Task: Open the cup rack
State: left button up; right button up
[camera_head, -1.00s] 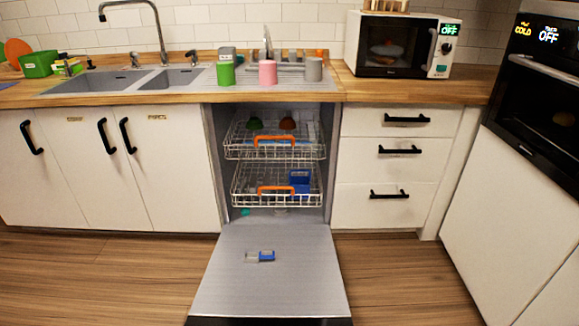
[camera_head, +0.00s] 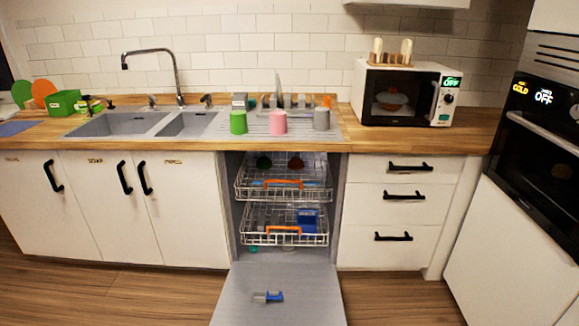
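The dishwasher stands open under the counter, with its door (camera_head: 290,311) lowered flat toward me. Its upper wire rack (camera_head: 326,193) has an orange handle (camera_head: 284,183) and holds a green and a dark red item, probably cups or bowls. The lower rack (camera_head: 243,220) has an orange handle (camera_head: 283,230) and holds a blue basket (camera_head: 308,218). Both racks appear to sit mostly inside the cavity; I cannot tell how far out they are. Neither of my grippers is in view.
A small blue and grey item (camera_head: 267,297) lies on the lowered door. Green (camera_head: 238,122), pink (camera_head: 277,122) and grey (camera_head: 321,119) cups stand on the counter above. White drawers (camera_head: 397,222) flank the right side. Wooden floor (camera_head: 150,293) is free at the front left.

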aim_at(267, 180)
jog(key=i+j+u, duration=0.1)
jog(key=j+u, duration=0.25)
jog(key=i+j+u, duration=0.15)
jog(key=j+u, duration=0.15)
jog(key=j, duration=0.2)
jog(key=i+j+u, duration=0.2)
jog(key=j+u, duration=0.15)
jog(key=i+j+u, duration=0.45)
jog(key=j+u, duration=0.2)
jog(key=i+j+z, duration=0.15)
jog(key=i+z, duration=0.15)
jog(key=i, duration=0.2)
jog(key=i+j+z, duration=0.35)
jog(key=i, duration=0.15)
jog(key=i+j+z, duration=0.3)
jog(key=i, duration=0.15)
jog(key=i+z, duration=0.15)
jog(key=z, duration=0.25)
jog(key=i+z, duration=0.15)
jog(key=z, duration=0.25)
jog(key=i+z, duration=0.15)
jog(key=z, duration=0.3)
jog(key=i+j+z, duration=0.15)
jog(key=z, duration=0.25)
jog(key=i+j+z, duration=0.1)
jog(key=z, duration=0.3)
jog(key=j, duration=0.1)
